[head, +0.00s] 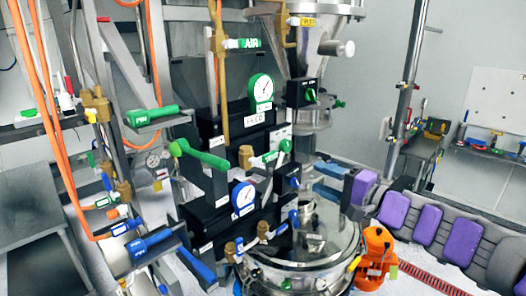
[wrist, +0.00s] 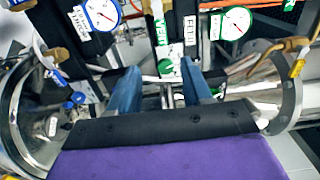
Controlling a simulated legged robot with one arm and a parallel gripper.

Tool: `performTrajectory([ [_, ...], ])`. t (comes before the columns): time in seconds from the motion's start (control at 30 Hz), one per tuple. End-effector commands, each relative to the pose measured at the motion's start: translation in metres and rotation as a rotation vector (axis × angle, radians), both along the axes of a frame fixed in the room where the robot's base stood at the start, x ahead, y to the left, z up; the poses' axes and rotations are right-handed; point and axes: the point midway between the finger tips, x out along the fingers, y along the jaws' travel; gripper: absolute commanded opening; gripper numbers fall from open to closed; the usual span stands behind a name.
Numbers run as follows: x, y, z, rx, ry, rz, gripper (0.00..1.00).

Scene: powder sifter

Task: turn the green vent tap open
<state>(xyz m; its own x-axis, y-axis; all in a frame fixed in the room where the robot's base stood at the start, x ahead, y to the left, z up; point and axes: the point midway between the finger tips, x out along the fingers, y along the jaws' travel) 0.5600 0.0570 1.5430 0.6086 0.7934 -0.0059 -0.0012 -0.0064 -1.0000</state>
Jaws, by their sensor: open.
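The green vent tap shows in the wrist view as a round green knob (wrist: 165,67) below a white tag with green VENT lettering (wrist: 159,28). In the head view, a green-ended tap with a white tag (head: 270,158) on brass fittings appears to be the same one. My gripper (wrist: 160,72) is open, its two blue fingers on either side of the knob as seen in the wrist view, with nothing between them. Whether the fingertips reach the knob's depth I cannot tell. In the head view my gripper (head: 322,178) is right of the tap, pointing left, partly hidden.
A blue-rimmed gauge (head: 243,198) and a green-rimmed gauge (head: 262,88) sit on black blocks near the tap. A long green lever (head: 198,155) is to its left. A shiny steel vessel (head: 300,265) stands below. Orange hoses (head: 45,110) hang at the far left.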

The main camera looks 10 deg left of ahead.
Motion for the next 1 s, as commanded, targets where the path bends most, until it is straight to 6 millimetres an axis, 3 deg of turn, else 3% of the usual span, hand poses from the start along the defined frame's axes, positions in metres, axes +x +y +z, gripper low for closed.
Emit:
performTrajectory([
  [0.27, 0.017, 0.008, 0.001, 0.015, 0.001, -0.005, 0.49],
  [1.0, 0.096, 0.113, 0.002, 0.012, -0.001, -0.006, 0.49],
])
